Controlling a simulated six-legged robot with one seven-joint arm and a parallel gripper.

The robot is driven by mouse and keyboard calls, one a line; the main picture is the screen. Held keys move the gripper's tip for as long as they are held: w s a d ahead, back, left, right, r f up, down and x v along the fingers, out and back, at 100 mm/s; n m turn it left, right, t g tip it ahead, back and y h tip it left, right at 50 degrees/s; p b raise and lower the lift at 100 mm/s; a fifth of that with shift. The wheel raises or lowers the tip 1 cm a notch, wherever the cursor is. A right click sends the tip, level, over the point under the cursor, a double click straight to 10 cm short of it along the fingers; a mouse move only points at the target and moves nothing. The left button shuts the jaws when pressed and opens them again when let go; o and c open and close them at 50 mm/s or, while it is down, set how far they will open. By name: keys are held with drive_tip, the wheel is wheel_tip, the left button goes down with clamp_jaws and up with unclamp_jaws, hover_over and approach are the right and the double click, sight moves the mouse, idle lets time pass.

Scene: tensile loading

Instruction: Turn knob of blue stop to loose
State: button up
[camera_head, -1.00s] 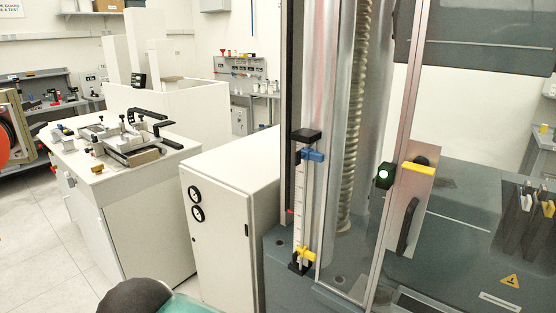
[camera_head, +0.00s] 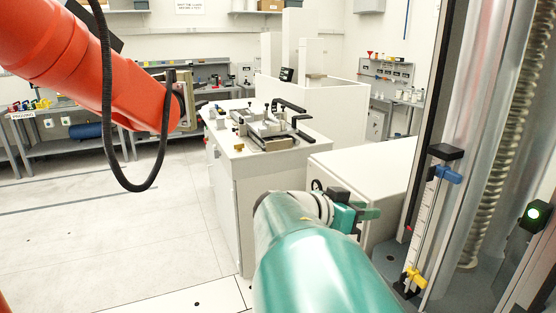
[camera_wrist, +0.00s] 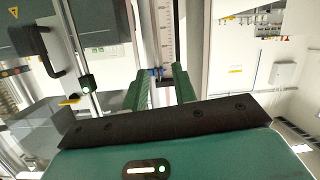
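The blue stop (camera_head: 448,174) sits near the top of a white graduated scale (camera_head: 427,215) on the testing machine's frame, just under a black end block. A yellow stop (camera_head: 415,277) sits near the scale's bottom. My gripper (camera_head: 366,212), at the end of my teal arm, is to the left of the scale and apart from the blue stop in the head view. In the wrist view my gripper (camera_wrist: 161,80) has two green fingers spread apart with nothing held between them. The blue stop (camera_wrist: 157,72) appears beyond the fingertips, partly hidden. Its knob setting cannot be read.
A white cabinet (camera_head: 365,170) stands left of the machine, behind my gripper. A large orange arm (camera_head: 90,65) with a hanging black cable fills the upper left. A green-lit button (camera_head: 532,213) is at the right. The floor at left is clear.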

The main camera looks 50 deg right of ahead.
sight(428, 173)
drive_tip(key=s+d+r+h, duration=0.1)
drive_tip(key=s+d, duration=0.1)
drive_tip(key=d, duration=0.3)
drive_tip(key=s+d+r+m+g, duration=0.1)
drive_tip(key=s+d+r, duration=0.1)
drive_tip(key=d, duration=0.3)
drive_tip(key=s+d+r+m+h, duration=0.1)
drive_tip(key=s+d+r, duration=0.1)
drive_tip(key=d, duration=0.4)
drive_tip(key=shift+s+g+h, duration=0.3)
drive_tip(key=shift+s, duration=0.35)
clamp_jaws()
